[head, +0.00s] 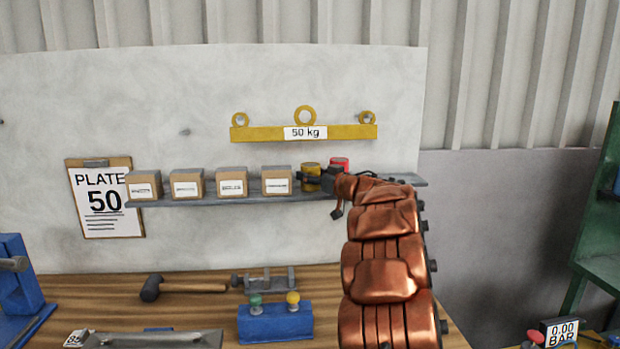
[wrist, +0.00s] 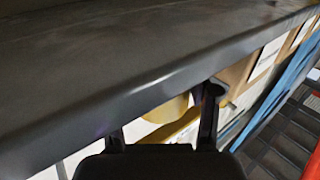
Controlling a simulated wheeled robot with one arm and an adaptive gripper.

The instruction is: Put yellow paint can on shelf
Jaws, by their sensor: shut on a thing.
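The yellow paint can (head: 311,174) is at the right part of the grey shelf (head: 205,199) in the head view, just right of the last box. My gripper (head: 322,180) is at its right side and shut on it, partly covering it. In the wrist view a yellow rounded part of the can (wrist: 166,109) shows between my two dark fingers (wrist: 162,122). The shelf's dark edge (wrist: 150,85) crosses in front of them and hides much of the can. I cannot tell whether the can touches the shelf.
Several labelled boxes (head: 231,183) stand in a row on the shelf. A red can (head: 339,162) is just right of the yellow can, partly behind my gripper. A yellow 50 kg beam (head: 262,134) hangs above. The workbench below holds a mallet (head: 180,287) and a blue block (head: 275,324).

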